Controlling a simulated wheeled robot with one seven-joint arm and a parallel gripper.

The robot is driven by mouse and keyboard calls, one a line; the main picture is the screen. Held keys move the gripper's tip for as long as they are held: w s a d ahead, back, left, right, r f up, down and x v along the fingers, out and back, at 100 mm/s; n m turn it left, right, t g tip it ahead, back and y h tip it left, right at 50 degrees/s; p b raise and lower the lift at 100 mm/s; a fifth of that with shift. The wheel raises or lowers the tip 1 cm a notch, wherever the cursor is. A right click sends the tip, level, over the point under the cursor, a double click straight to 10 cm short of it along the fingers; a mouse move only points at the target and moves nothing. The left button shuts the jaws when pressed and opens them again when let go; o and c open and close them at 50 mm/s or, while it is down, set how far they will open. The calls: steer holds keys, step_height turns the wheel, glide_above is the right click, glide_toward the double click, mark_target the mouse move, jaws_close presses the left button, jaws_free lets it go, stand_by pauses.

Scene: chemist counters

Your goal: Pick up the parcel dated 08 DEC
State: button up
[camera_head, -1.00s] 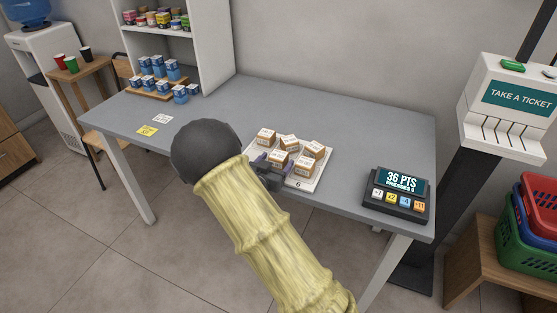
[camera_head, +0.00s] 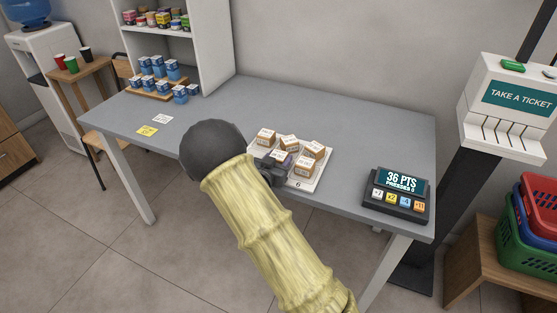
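Several small brown parcels with white labels stand on a white tray (camera_head: 313,183) on the grey counter. They include a back-left parcel (camera_head: 266,137), a back-middle one (camera_head: 288,142), a back-right one (camera_head: 313,150), a front-right one (camera_head: 303,167) and a front-left one (camera_head: 279,155). The dates are too small to read, so I cannot tell which says 08 DEC. My gripper (camera_head: 280,164) is at the tray's front-left, right at the front-left parcel, and partly covers it. My wrist and arm hide much of the gripper, so I cannot tell whether its fingers are apart or closed.
A dark points display with buttons (camera_head: 397,194) stands at the counter's right end. Blue-and-white boxes (camera_head: 158,78) fill a wooden rack at the left, by a white shelf (camera_head: 214,45). Yellow (camera_head: 147,131) and white (camera_head: 163,119) notes lie on the counter. The counter's back middle is clear.

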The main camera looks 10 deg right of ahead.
mark_target(279, 155)
step_height(279, 155, up, 10)
steer(key=shift+r+p, duration=0.1)
steer(key=shift+p, duration=0.5)
